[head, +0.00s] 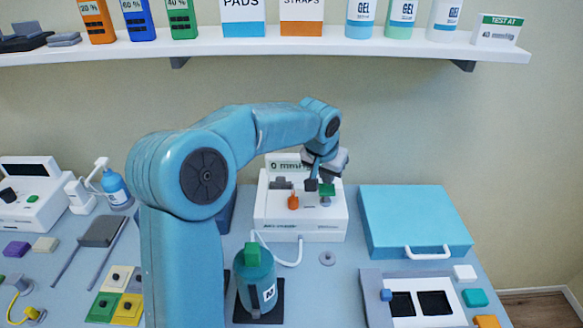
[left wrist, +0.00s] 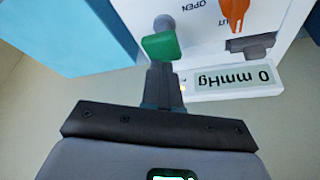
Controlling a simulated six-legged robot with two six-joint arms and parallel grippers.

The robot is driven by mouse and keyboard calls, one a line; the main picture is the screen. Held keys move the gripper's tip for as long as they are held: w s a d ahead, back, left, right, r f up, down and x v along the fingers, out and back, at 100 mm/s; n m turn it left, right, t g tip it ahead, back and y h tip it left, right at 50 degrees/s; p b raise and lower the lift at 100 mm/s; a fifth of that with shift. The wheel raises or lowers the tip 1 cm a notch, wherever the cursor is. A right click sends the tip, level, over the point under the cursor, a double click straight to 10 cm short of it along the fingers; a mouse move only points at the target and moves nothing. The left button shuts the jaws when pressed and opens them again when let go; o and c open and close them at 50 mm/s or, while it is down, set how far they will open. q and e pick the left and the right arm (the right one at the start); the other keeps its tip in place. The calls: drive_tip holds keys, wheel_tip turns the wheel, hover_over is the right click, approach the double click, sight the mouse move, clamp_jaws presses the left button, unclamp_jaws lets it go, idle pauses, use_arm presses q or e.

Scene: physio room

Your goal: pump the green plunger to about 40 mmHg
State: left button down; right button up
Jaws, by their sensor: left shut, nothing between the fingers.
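The white pump unit (head: 300,218) stands against the wall, with a green plunger (head: 327,189) on a grey stem at its right. In the left wrist view the green plunger (left wrist: 161,46) is just beyond my left fingertips (left wrist: 162,76). My left gripper (head: 312,184) is shut and empty beside the plunger; I cannot tell whether they touch. The display (left wrist: 235,82) appears upside down and reads 0 mmHg. An orange lever (head: 293,202) is left of the plunger; in the wrist view the lever (left wrist: 250,18) sits between OPEN and a partly hidden label. My right gripper is not in view.
A teal canister (head: 257,284) with a green top stands in front, a white hose (head: 298,252) near it. A blue case (head: 412,215) is right of the unit. A tray with dark wells (head: 375,310) is front right. A shelf (head: 230,42) runs above.

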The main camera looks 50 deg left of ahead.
sight(326, 189)
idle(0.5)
use_arm(q)
drive_tip(key=shift+f+b, duration=1.85)
drive_tip(key=shift+f, duration=0.35)
wheel_tip(326, 189, up, 4)
drive_tip(key=p, duration=0.3)
drive_tip(key=shift+r, duration=0.25)
drive_tip(key=shift+f, duration=0.1)
drive_tip(key=shift+f+b, duration=1.7)
drive_tip(key=shift+f, duration=0.5)
drive_tip(key=shift+r+p, duration=1.75)
drive_tip(key=shift+r, duration=0.5)
